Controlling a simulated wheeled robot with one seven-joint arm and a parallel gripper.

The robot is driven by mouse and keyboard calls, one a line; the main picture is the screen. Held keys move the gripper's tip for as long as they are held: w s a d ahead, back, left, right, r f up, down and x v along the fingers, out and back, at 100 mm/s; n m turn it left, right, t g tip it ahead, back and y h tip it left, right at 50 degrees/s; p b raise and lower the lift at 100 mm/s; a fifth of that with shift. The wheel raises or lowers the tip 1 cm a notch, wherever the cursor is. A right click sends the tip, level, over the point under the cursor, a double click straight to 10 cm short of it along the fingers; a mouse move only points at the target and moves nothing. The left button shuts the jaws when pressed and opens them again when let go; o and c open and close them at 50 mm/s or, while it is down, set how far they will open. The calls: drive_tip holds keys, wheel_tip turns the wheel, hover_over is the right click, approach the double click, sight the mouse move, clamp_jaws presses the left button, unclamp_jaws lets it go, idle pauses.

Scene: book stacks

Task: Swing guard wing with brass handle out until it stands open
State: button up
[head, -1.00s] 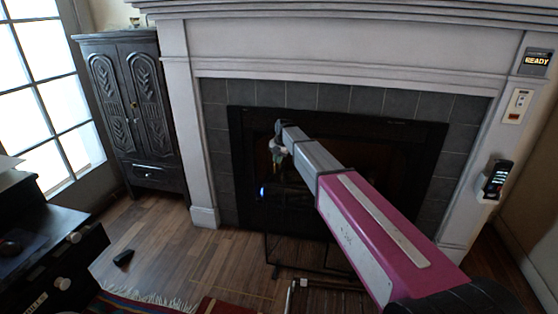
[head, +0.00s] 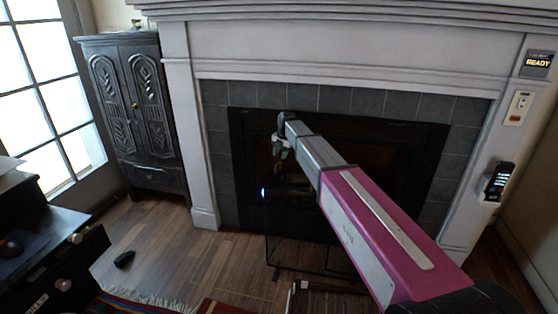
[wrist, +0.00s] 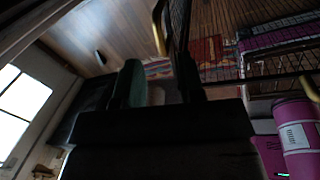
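The guard wing (head: 296,238) is a black mesh frame standing in front of the fireplace, low in the head view. In the wrist view its dark frame and mesh (wrist: 211,42) run from the top centre to the right. The brass handle (wrist: 159,28) is a gold bar at the top centre of the wrist view, beside the frame. My gripper (wrist: 157,82) has its two fingers apart, with the handle beyond them in line with the gap. I cannot tell whether either finger touches it. In the head view my gripper (head: 277,150) is small and dark against the fireplace opening.
The tiled fireplace surround (head: 300,97) is behind my arm. A carved dark cabinet (head: 138,110) stands left, and a black desk with knobs (head: 50,250) is at the lower left. A small black object (head: 124,259) lies on the wooden floor (head: 190,250). A fringed rug (head: 140,301) lies in front.

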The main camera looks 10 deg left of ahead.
wheel_tip(320, 180, up, 6)
drive_tip(key=d, duration=0.1)
drive_tip(key=shift+s+r, duration=0.2)
